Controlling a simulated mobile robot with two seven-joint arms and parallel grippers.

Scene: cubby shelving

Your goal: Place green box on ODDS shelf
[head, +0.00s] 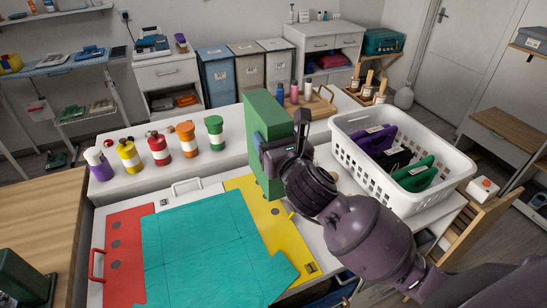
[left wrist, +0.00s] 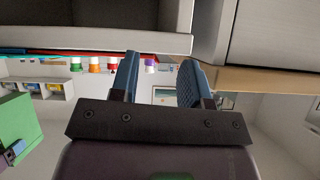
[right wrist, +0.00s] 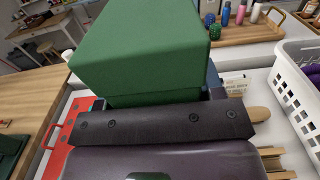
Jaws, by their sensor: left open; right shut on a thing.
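The green box (head: 262,145) is a tall upright block in the head view, held above the white worktop. My right gripper (head: 284,148) is shut on its right side. In the right wrist view the green box (right wrist: 145,45) fills the upper middle and hides most of the fingers. My left gripper (left wrist: 160,80) shows only in the left wrist view, with its two blue fingers apart and nothing between them. A green block (left wrist: 14,120) also shows at that view's left edge. No label reading ODDS can be made out in any view.
Below the box lie a teal sheet (head: 205,250), a red panel (head: 122,240) and a yellow panel (head: 300,248). Several coloured bottles (head: 158,150) stand behind. A white basket (head: 432,196) with folders stands right, beside my right arm. Grey surfaces (left wrist: 110,40) lie close to my left fingers.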

